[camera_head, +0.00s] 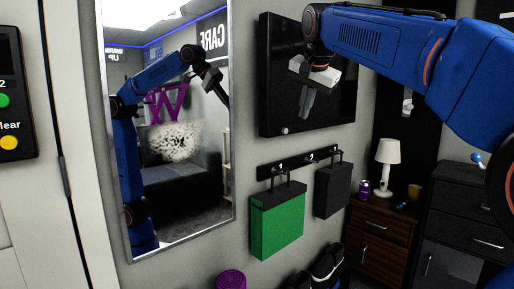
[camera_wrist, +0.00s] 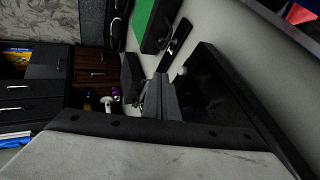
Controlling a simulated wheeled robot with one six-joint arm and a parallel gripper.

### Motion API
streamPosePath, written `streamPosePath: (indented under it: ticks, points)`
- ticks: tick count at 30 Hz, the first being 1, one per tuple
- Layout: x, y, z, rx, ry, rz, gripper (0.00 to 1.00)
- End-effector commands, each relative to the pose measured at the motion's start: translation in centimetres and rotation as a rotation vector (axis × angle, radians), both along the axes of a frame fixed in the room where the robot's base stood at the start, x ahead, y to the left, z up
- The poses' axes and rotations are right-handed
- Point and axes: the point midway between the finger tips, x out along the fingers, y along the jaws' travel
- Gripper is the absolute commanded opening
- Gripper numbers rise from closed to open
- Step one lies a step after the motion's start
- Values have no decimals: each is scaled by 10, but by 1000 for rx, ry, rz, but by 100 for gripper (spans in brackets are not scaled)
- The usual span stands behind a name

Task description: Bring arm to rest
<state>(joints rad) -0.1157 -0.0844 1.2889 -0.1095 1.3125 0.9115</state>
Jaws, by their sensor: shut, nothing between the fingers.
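My blue arm reaches in from the upper right in the head view, raised and bent. My gripper (camera_head: 308,104) hangs down from the wrist in front of a black wall panel. Its fingers are together, with nothing between them. In the wrist view the shut grey fingers (camera_wrist: 161,97) show near the middle, and the scene there is turned sideways. The gripper appears apart from the panel and the hooks, though the exact gap is hard to tell.
The black panel (camera_head: 275,75) hangs behind my gripper. Below, a hook rail (camera_head: 292,163) holds a green bag (camera_head: 278,225) and a dark bag (camera_head: 333,190). A mirror (camera_head: 215,215) is at left. A white lamp (camera_head: 387,158) and purple can (camera_head: 364,188) stand on a wooden cabinet (camera_head: 379,226).

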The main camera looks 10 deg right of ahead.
Motion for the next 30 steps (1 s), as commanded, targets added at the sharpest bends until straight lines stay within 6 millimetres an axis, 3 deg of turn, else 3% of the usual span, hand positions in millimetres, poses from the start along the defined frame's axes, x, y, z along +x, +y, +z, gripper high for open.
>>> streamPosePath:
  ticks: [8, 14, 30]
  points:
    - [-78, -16, -72, -99, 58, 153, 0]
    - [-143, -26, -142, -174, 102, 283, 0]
    - [-321, -40, -368, -333, 202, 625, 0]
